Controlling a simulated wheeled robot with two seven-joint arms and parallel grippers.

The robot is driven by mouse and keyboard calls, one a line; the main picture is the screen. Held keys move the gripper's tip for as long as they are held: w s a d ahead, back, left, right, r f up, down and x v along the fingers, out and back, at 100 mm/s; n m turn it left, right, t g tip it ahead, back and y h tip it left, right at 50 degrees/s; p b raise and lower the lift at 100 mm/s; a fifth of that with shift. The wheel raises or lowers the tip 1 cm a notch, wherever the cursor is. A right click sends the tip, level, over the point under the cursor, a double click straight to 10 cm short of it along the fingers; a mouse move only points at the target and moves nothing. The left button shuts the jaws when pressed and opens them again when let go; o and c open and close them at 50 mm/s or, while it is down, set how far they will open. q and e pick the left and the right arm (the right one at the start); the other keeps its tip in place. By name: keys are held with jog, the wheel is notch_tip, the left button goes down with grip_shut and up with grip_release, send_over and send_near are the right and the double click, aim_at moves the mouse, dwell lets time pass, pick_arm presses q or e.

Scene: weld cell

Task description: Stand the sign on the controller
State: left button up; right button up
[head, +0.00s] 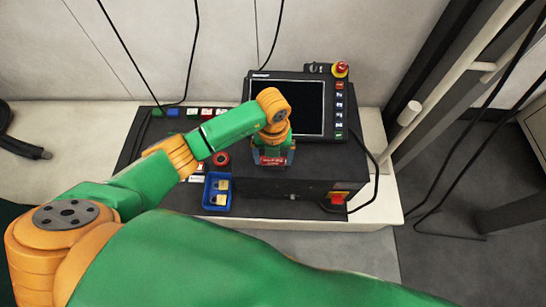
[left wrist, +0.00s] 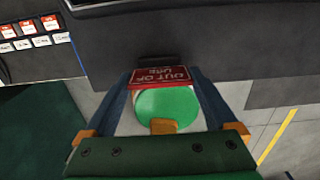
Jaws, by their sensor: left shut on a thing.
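The controller (head: 325,165) is a wide black box on a pale bench. A pendant with a dark screen (head: 305,105) leans at its back. My left gripper (head: 272,156) is over the controller's top near its front edge, shut on a small red sign (head: 272,161). I cannot tell whether the sign's bottom edge touches the controller. My right gripper is not in view.
A blue tray (head: 207,196) with yellow padlocks stands left of the controller's front. A dark red round item (head: 221,160) and small labelled tags lie near it. A red emergency stop (head: 340,69) tops the pendant. A black cable (head: 376,175) loops at the right.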

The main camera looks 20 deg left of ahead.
pick_arm(q)
jog(key=shift+f, duration=0.1)
jog(key=o, duration=1)
jog(key=shift+r, duration=0.3)
notch_tip(320, 180, up, 12)
jog(key=shift+f+p, duration=0.1)
jog(key=shift+p, duration=1)
